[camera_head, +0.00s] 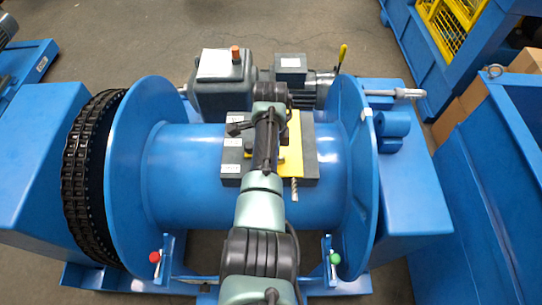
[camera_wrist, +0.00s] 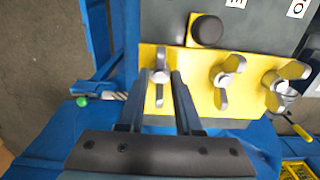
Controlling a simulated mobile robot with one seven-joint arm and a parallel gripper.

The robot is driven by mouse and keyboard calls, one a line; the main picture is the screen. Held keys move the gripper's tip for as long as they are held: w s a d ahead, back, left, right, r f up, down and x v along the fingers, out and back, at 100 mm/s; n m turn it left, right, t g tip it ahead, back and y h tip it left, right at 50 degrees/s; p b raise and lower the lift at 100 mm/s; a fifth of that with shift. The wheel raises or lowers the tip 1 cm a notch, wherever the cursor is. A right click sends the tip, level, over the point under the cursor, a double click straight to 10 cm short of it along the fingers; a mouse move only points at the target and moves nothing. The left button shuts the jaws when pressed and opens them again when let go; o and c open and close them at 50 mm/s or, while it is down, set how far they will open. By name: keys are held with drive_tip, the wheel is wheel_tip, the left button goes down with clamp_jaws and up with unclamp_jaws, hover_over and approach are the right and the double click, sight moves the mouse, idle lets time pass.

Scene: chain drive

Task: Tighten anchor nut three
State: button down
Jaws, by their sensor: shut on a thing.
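A yellow clamp plate (camera_wrist: 205,62) with three silver wing nuts lies on the grey block on the blue drum. The left wing nut (camera_wrist: 160,92) stands between my two dark fingers, and my gripper (camera_wrist: 156,72) is shut on it. The middle wing nut (camera_wrist: 226,80) and right wing nut (camera_wrist: 280,88) are free, their wings at different angles. The plate (camera_head: 294,130) also shows in the head view, partly covered by my arm, which hides the nuts and fingertips. Number labels are cut off in the wrist view, so I cannot tell which nut is three.
A black round knob (camera_wrist: 207,29) stands on the block beside the plate. A twisted rope end (camera_head: 294,190) sticks out from the plate. The blue drum (camera_head: 185,165) has wide flanges, a chain (camera_head: 78,170) at left and a motor (camera_head: 292,70) behind. Red and green-topped levers stand in front.

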drive_tip(key=shift+w+r, duration=0.25)
drive_tip(key=shift+r, duration=0.05)
drive_tip(key=c, duration=0.9)
unclamp_jaws()
drive_tip(key=shift+s+f, duration=0.1)
drive_tip(key=shift+s, duration=0.05)
wheel_tip(320, 180, up, 13)
